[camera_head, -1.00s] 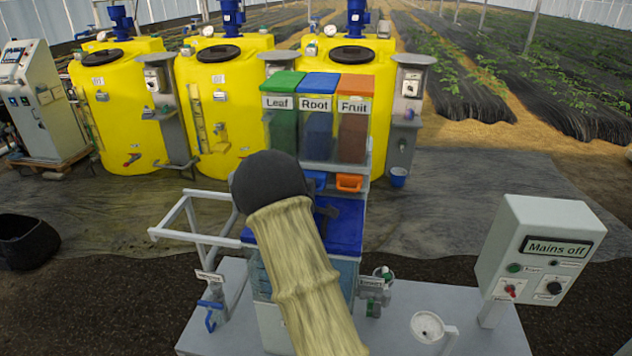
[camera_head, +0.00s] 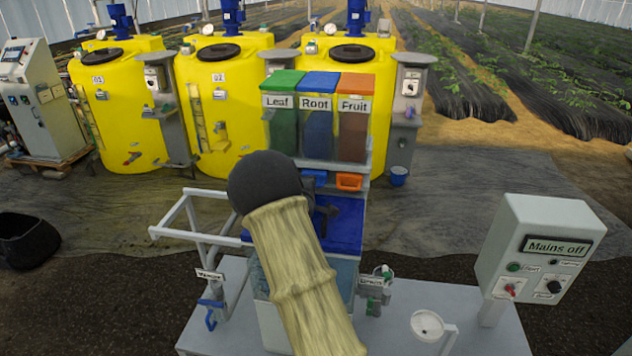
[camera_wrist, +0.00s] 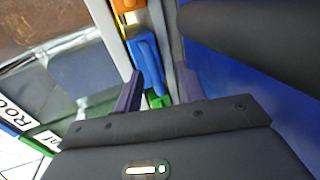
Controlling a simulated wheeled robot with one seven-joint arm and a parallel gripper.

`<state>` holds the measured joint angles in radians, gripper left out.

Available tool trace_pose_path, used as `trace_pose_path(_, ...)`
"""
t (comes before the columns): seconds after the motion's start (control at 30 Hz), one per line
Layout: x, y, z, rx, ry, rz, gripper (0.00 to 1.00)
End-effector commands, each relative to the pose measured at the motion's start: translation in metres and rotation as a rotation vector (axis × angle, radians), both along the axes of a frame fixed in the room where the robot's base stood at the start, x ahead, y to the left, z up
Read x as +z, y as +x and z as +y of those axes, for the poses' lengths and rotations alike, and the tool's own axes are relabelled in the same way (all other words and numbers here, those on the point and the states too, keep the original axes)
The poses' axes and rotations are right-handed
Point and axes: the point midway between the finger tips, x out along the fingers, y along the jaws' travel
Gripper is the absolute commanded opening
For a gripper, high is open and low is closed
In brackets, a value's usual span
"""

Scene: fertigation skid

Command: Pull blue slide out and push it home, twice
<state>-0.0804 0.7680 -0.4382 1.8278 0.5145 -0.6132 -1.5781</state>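The blue slide (camera_head: 314,179) sits under the Root hopper (camera_head: 319,128), between the Leaf and Fruit hoppers. It is partly hidden by my arm in the head view. In the wrist view the blue slide (camera_wrist: 146,62) shows just beyond my gripper (camera_wrist: 158,82), between an orange slide (camera_wrist: 127,8) and a green one (camera_wrist: 157,98). My gripper's two fingers are apart, one to each side of the blue slide's line. I cannot tell whether they touch it. In the head view my arm hides most of the gripper.
The orange slide (camera_head: 349,182) is close by on the right. A blue lid (camera_head: 347,222) lies below the hoppers. A white frame (camera_head: 190,218) stands to the left, and a control box reading "Mains off" (camera_head: 540,252) stands to the right.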

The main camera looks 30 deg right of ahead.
Motion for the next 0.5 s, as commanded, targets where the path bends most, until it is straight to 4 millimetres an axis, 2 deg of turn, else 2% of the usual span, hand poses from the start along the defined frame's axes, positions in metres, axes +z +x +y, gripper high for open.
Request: trace_pose_path(0.5, 0.000, -0.033, 0.026, 0.000, 0.001, 0.002, 0.40)
